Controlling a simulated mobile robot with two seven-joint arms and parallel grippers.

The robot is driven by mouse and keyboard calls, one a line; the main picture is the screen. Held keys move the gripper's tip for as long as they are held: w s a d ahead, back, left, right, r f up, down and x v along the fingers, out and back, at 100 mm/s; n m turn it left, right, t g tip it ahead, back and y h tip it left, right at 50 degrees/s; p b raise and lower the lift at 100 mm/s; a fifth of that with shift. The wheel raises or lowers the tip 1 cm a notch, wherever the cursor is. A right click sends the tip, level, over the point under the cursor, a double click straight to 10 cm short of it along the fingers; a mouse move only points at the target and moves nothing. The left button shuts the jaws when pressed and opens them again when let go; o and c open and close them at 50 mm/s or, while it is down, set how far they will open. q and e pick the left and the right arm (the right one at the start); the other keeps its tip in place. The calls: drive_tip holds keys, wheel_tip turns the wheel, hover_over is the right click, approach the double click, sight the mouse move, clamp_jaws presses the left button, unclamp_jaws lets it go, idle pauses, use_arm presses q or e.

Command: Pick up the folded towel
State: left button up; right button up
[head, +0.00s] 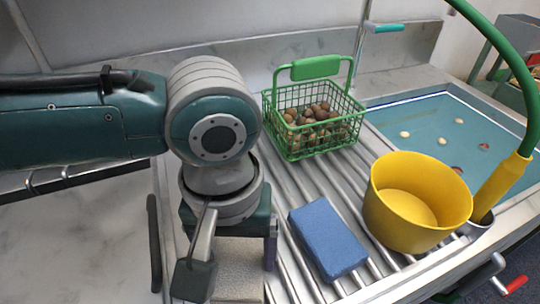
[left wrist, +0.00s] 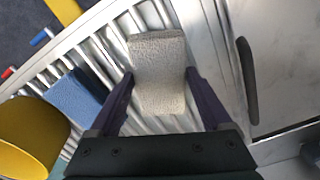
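A beige-grey folded towel (head: 238,268) with a rough weave lies on the metal slats below my left gripper (head: 236,242), partly hidden by it in the head view. In the left wrist view, the towel (left wrist: 158,75) sits between the two dark purple fingers of my left gripper (left wrist: 160,76). The fingers are spread on either side of it, with thin gaps at the tips, so the gripper looks open around or just above it. A blue block (head: 328,238), perhaps a sponge or another cloth, lies to the right. My right gripper is not in view.
A green wire basket (head: 292,145) with chestnuts stands behind on the slats. A yellow bucket (head: 415,235) stands right of the blue block. A blue-green basin (head: 430,125) with a few chestnuts lies at the back right. A dark handle (head: 154,245) is left of the towel.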

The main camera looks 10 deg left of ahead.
use_arm(q)
drive_tip(key=c, duration=0.9)
wheel_tip(320, 180, up, 19)
drive_tip(key=p, duration=0.4)
wheel_tip(320, 180, up, 15)
drive_tip(key=m+p, duration=0.2)
hover_over(239, 260)
drive_tip(key=w+a, duration=0.2)
drive_tip(key=a, duration=0.6)
drive_tip(key=s+r+p, duration=0.2)
drive_tip(key=r+p, duration=0.9)
drive_tip(key=p, duration=0.1)
drive_tip(key=s+r+p, duration=0.2)
drive_tip(key=r+p, duration=1)
drive_tip(key=p, duration=0.1)
drive_tip(key=s+r+p, duration=0.2)
drive_tip(key=r+p, duration=1)
drive_tip(key=shift+p, duration=0.35)
